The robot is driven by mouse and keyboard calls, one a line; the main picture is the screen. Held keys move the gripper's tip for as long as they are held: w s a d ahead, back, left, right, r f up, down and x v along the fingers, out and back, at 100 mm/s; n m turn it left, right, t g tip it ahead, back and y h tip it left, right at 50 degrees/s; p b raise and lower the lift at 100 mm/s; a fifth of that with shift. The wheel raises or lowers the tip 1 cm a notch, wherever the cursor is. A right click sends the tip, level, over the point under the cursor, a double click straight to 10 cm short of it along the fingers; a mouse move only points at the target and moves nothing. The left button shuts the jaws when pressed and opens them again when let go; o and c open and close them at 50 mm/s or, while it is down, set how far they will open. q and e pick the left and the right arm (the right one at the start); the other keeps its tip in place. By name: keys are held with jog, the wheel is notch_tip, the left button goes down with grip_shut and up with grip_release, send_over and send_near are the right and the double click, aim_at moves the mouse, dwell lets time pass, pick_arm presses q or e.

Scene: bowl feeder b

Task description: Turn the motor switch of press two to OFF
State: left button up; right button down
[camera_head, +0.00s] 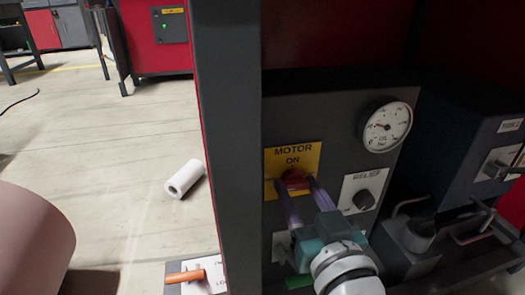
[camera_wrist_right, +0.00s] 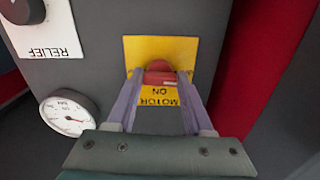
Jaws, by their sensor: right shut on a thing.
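The motor switch (camera_head: 294,179) is a red knob on a yellow plate (camera_head: 307,155) marked MOTOR ON, on a dark grey panel. My right gripper (camera_head: 295,187) reaches up to it from below right in the head view, its two purple fingers shut on the knob from both sides. In the right wrist view the red knob (camera_wrist_right: 159,73) sits between the fingertips (camera_wrist_right: 159,80), and the yellow plate appears upside down. The lower part of the plate is partly hidden by the fingers. My left gripper is not in view.
A pressure gauge (camera_head: 386,127) and a RELIEF knob (camera_head: 363,199) sit right of the switch. A dark box with a lever (camera_head: 497,168) stands farther right. A grey post (camera_head: 228,130) stands left of the panel. An orange handle (camera_head: 186,277) is at lower left of the post.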

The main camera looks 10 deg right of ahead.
jog(key=shift+r+n, duration=0.2)
jog(key=shift+n, duration=0.3)
jog(key=c, duration=0.7)
grip_release()
jog(key=shift+c, duration=0.2)
jog(key=o, duration=0.5)
jog(key=shift+f, duration=0.15)
jog(key=shift+c, duration=0.2)
jog(key=shift+s, duration=0.1)
jog(key=shift+s, duration=0.25)
jog(key=s+p, duration=0.4)
jog(key=s, duration=0.5)
jog(key=shift+s+d, duration=0.15)
